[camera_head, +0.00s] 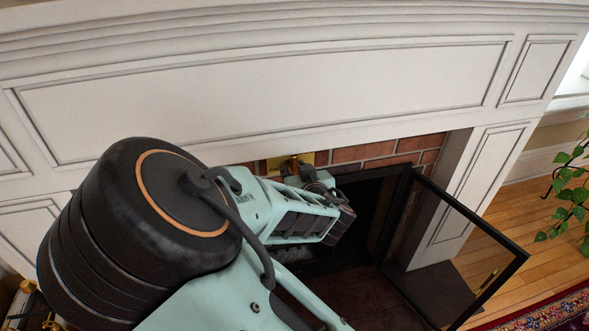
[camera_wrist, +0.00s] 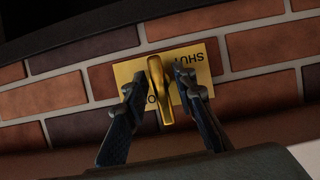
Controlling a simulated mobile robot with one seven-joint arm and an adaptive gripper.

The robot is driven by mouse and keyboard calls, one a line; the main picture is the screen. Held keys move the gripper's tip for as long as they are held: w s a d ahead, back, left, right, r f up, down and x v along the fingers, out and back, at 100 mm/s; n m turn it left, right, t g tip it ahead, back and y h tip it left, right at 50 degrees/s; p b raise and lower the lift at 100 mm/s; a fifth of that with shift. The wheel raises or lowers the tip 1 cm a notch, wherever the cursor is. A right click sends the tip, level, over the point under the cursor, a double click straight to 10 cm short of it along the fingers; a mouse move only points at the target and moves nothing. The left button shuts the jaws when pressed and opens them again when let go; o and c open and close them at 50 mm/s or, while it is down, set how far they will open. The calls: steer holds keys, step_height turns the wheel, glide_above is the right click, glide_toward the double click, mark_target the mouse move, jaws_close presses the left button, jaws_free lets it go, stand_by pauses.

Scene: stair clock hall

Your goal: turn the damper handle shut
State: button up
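The damper handle (camera_wrist: 158,88) is a brass lever on a brass plate (camera_wrist: 212,58) set in the brick face. In the wrist view the plate is lettered SHUT at its upper right. An O shows beside the lever and the rest of that word is hidden. My gripper (camera_wrist: 160,76) has one dark finger on each side of the lever. Slim gaps show between the fingers and the lever, so it looks open around it. In the head view part of the brass plate (camera_head: 318,158) shows above my gripper (camera_head: 318,180), whose fingers are mostly hidden.
A white mantel (camera_head: 270,95) spans above the brick surround (camera_head: 372,152). A black-framed glass fireplace door (camera_head: 460,245) stands swung open at the right, near my arm. A leafy plant (camera_head: 575,190) is at the far right over the wood floor.

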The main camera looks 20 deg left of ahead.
jaws_close()
steer(key=shift+r, duration=0.1)
steer(key=shift+n+t+h+p, duration=0.4)
steer(key=shift+n+h+p, duration=0.2)
steer(key=shift+n+p, duration=0.25)
steer(key=n+t+h+p, duration=0.1)
steer(key=n, duration=0.1)
steer(key=n+h+p, duration=0.1)
steer(key=n, duration=0.1)
steer(key=shift+a+t, duration=0.2)
steer(key=shift+t, duration=0.2)
steer(key=n+t, duration=0.1)
steer(key=n, duration=0.1)
steer(key=n+p, duration=0.1)
steer(key=shift+f+n+t+h, duration=0.2)
steer(key=shift+n+t+h, duration=0.1)
steer(key=shift+n+t, duration=0.1)
steer(key=shift+n+t+b, duration=0.55)
steer(key=shift+n+t, duration=0.35)
steer(key=shift+n, duration=0.95)
steer(key=shift+o, duration=1.2)
jaws_free()
steer(key=shift+f, duration=0.1)
